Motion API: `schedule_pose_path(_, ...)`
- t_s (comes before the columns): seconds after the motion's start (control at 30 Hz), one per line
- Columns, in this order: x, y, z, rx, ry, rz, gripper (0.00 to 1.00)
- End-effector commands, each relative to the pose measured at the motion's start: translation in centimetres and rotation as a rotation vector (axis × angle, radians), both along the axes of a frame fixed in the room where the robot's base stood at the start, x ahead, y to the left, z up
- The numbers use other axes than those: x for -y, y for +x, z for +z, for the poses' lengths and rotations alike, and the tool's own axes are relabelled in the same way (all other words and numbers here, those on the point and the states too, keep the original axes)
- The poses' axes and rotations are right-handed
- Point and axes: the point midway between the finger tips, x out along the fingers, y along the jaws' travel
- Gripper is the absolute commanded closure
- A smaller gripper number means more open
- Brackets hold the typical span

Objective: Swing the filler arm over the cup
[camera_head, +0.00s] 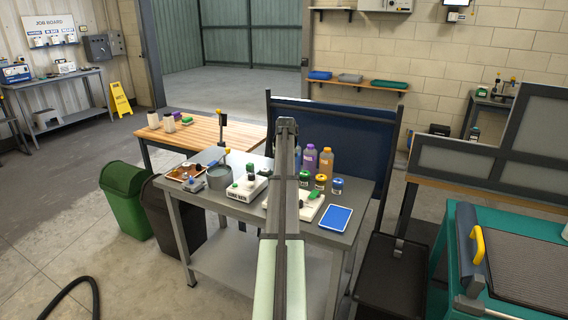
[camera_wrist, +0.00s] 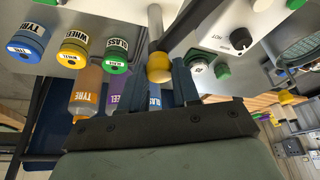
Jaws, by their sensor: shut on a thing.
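My gripper's two dark fingers (camera_wrist: 162,80) stand either side of a yellow knob (camera_wrist: 159,68) in the wrist view, shut on it. The knob is the end of a grey rod (camera_wrist: 156,28), which looks like part of the filler arm. A brown-grey bar (camera_wrist: 187,25) runs from near it to the top edge. In the head view my own arm hides the gripper and knob. A grey round pot (camera_head: 219,178) stands on the metal bench; I cannot tell whether it is the cup. A white box with a dial (camera_wrist: 240,40) is beside the rod.
Bottles (camera_head: 326,160) and several labelled small jars (camera_head: 337,186) stand right of my arm on the metal bench (camera_head: 226,205). A blue tablet (camera_head: 335,217) lies near its right edge. A tray of small items (camera_head: 186,172) is at the left. A wooden bench (camera_head: 195,131) stands behind.

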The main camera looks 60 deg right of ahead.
Motion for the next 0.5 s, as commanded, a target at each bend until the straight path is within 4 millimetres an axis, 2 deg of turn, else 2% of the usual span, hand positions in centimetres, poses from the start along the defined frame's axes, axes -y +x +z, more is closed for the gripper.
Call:
schedule_pose_path(0.2, 0.05, -0.07, 0.0, 0.0, 0.001, 0.148, 1.0)
schedule_pose_path(0.5, 0.08, -0.13, 0.0, -0.001, 0.0, 0.262, 1.0)
